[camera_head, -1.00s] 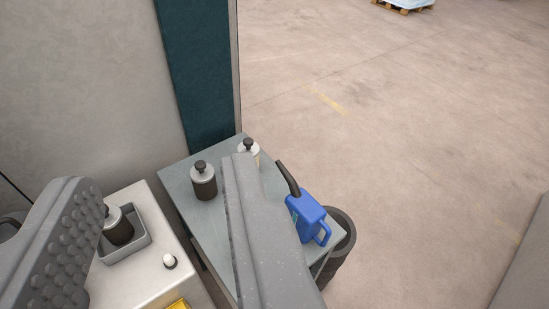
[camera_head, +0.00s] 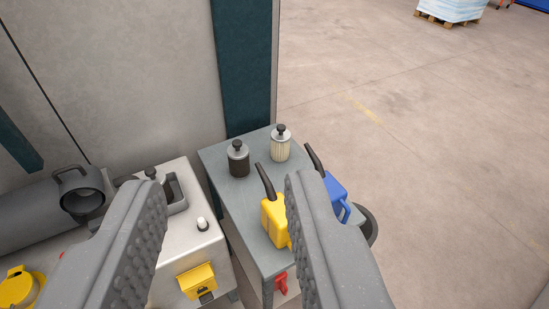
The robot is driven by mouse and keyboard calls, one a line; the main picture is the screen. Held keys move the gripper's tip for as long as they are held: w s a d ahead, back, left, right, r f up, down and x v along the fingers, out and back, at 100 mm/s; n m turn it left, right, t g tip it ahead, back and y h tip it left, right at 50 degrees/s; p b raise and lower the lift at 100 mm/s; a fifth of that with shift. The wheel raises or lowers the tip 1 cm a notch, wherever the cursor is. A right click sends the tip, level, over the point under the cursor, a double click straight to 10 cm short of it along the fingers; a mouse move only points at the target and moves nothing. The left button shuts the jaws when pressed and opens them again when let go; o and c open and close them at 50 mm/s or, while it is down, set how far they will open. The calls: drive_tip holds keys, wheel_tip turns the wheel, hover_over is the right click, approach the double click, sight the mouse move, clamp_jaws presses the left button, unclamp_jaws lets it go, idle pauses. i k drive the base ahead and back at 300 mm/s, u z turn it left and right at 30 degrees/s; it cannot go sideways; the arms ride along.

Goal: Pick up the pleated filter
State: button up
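The pleated filter (camera_head: 280,149), a cream ribbed cylinder with a grey top and black knob, stands upright at the far end of the grey-green table (camera_head: 232,192). A similar dark filter (camera_head: 238,164) stands just to its left. My gripper (camera_head: 225,185) is open and empty, its two studded grey fingers wide apart. In the picture the pleated filter lies beyond the fingertips, just left of the right finger's tip, and is not touched.
A yellow jug (camera_head: 272,215) and a blue jug (camera_head: 336,190) stand on the table near my right finger, partly hidden by it. A pale cabinet (camera_head: 178,246) adjoins at left. Open floor lies right.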

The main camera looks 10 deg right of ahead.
sight(280, 136)
drive_tip(key=z, duration=0.2)
drive_tip(key=i, duration=0.4)
drive_tip(key=z, duration=0.25)
